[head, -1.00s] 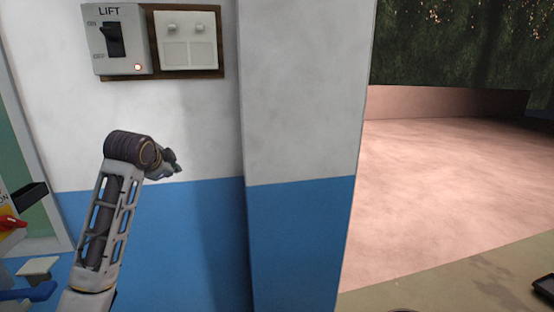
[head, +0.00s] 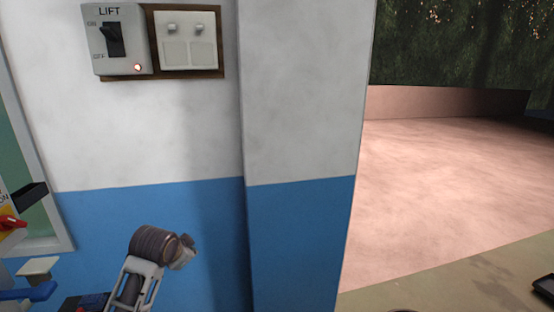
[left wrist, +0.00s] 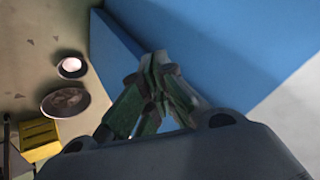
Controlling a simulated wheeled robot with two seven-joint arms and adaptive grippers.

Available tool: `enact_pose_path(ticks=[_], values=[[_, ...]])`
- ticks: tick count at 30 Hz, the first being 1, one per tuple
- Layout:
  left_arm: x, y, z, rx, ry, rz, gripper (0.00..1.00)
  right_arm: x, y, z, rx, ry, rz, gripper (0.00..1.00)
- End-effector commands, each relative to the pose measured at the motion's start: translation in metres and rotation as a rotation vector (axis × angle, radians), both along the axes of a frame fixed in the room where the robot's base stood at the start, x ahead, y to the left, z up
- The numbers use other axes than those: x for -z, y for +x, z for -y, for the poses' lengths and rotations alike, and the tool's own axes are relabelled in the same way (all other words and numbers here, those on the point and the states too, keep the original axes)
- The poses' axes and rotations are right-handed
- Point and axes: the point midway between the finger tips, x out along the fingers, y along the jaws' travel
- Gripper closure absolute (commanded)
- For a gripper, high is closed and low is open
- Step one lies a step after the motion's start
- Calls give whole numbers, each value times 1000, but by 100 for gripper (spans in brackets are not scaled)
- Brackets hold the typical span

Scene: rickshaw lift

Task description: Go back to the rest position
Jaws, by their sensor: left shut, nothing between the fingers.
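My left gripper (head: 187,252) is low in front of the blue lower wall in the head view, with nothing held. The left wrist view shows its green-grey fingers (left wrist: 155,70) closed together and empty. The grey LIFT switch box (head: 116,40) with a black lever and a lit red lamp is on the wall at the upper left, well above the gripper. My right gripper shows in neither view.
A white switch panel (head: 187,40) is beside the lift box. A wall pillar (head: 300,150) juts out to the right of my left arm. A yellow crate (left wrist: 39,140) and a round dish (left wrist: 65,102) are on the floor. Open paved ground (head: 440,170) lies right.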

Motion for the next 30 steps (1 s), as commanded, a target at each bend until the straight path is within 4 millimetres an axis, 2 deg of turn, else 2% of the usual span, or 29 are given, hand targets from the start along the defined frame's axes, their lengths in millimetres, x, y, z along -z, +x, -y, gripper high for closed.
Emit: enact_pose_path(ticks=[3, 15, 30], values=[[25, -20, 6, -27, -31, -33, 100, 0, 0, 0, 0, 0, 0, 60], [90, -87, 21, -131, -128, -132, 100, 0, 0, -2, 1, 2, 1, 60], [148, -180, 36, -285, -238, -253, 100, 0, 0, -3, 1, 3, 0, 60]])
